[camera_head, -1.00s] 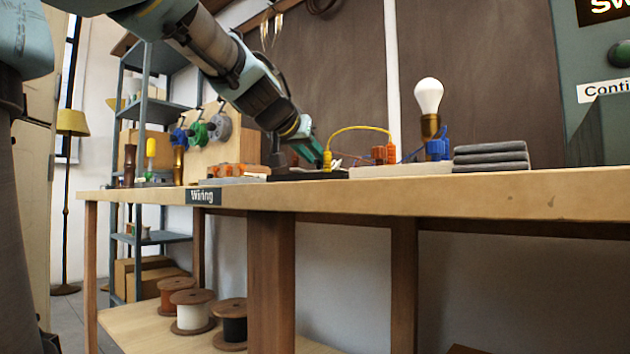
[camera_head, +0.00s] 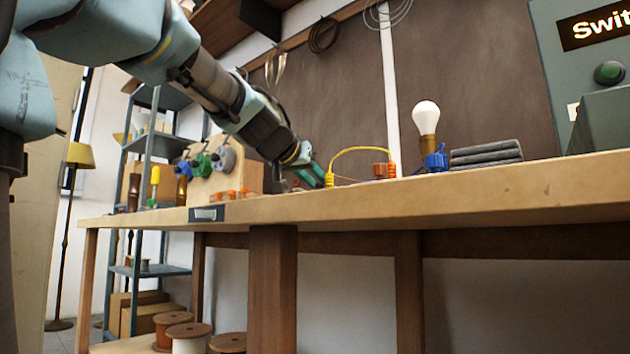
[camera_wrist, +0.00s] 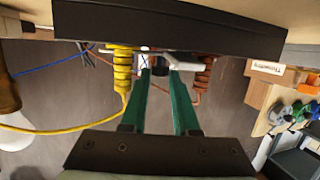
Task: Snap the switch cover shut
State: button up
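My gripper (camera_wrist: 161,73) shows two green fingers in the wrist view. A gap is visible between their tips, and I see nothing clearly clamped there. The tips are close to a small white piece (camera_wrist: 187,62) at the edge of a dark base (camera_wrist: 170,25). This may be the switch cover, but I cannot tell whether it is open or shut. In the head view my gripper (camera_head: 318,176) points down to the bench beside a yellow ribbed clip (camera_head: 329,178); the switch itself is hidden or too small there.
The yellow clip (camera_wrist: 122,70) and an orange clip (camera_wrist: 203,75) flank the fingers closely. A bulb (camera_head: 426,115) and grey stacked slabs (camera_head: 486,152) stand further right on the workbench (camera_head: 420,187). Spools on a board (camera_head: 215,185) stand left.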

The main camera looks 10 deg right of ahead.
jog(key=o, duration=0.4)
dwell(0.3)
jog(key=shift+d+r+p, duration=0.1)
jog(key=shift+r+p, duration=0.25)
jog(key=shift+p, duration=0.75)
jog(key=p, duration=0.3)
jog(key=shift+w+r+g+y+p, duration=0.15)
jog(key=shift+r+g+y+p, duration=0.15)
jog(key=shift+y+p, duration=0.1)
jog(key=shift+p, duration=0.65)
jog(key=g+y+p, duration=0.1)
jog(key=p, duration=0.5)
jog(key=d+r+g+y+p, duration=0.1)
jog(key=p, duration=0.6)
jog(key=shift+w+r+m, duration=0.1)
jog(key=shift+w+m, duration=0.2)
jog(key=shift+w, duration=0.1)
jog(key=g+p, duration=0.1)
jog(key=p, duration=0.5)
jog(key=g+y+p, duration=0.1)
jog(key=p, duration=0.5)
jog(key=shift+w+d+r+p, duration=0.3)
jog(key=shift+w+d+p, duration=0.05)
jog(key=p, duration=0.4)
jog(key=g+y+p, duration=0.1)
jog(key=p, duration=0.4)
jog(key=shift+w+d+r+m+y+p, duration=0.2)
jog(key=shift+w+d+m+y+p, duration=0.1)
jog(key=shift+w+d, duration=0.1)
